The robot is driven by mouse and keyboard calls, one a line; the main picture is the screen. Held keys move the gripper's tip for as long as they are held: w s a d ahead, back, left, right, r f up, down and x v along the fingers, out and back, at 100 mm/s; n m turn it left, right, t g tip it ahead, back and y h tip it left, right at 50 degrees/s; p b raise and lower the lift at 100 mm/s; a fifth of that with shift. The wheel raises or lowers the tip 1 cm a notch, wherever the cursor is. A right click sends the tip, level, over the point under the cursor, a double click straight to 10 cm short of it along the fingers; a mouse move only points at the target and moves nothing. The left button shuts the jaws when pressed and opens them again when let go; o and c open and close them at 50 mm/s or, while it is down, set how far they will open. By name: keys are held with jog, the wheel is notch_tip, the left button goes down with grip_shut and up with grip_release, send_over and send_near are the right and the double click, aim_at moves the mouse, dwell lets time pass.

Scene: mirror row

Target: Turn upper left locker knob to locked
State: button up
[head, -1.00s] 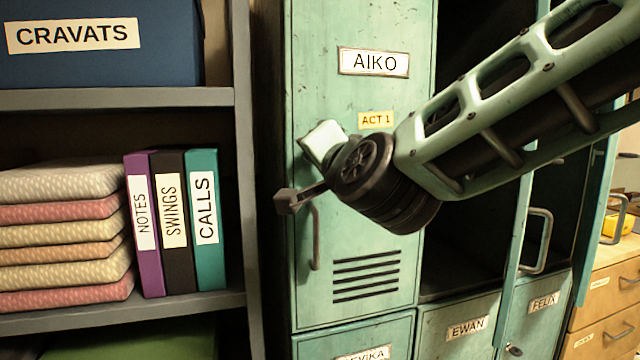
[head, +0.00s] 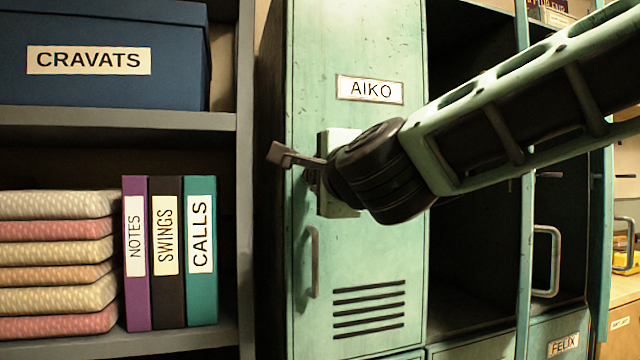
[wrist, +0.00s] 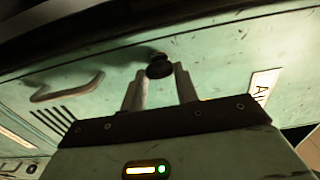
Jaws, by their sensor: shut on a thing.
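The upper left locker (head: 362,250) has a green door labelled AIKO (head: 370,90), and the door looks closed. Its dark round knob (wrist: 159,67) shows in the wrist view, between the two pale fingers of my gripper (wrist: 160,77). My gripper is shut on the knob. I cannot tell from these frames which setting the knob points to.
The door has a bar handle (head: 314,262) and vent slots (head: 368,309) below the knob. An open, dark locker (head: 470,270) is to the right. A shelf at left holds folded cloths (head: 58,260), binders (head: 168,255) and a blue CRAVATS box (head: 105,80).

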dwell(0.4)
jog(key=o, duration=1)
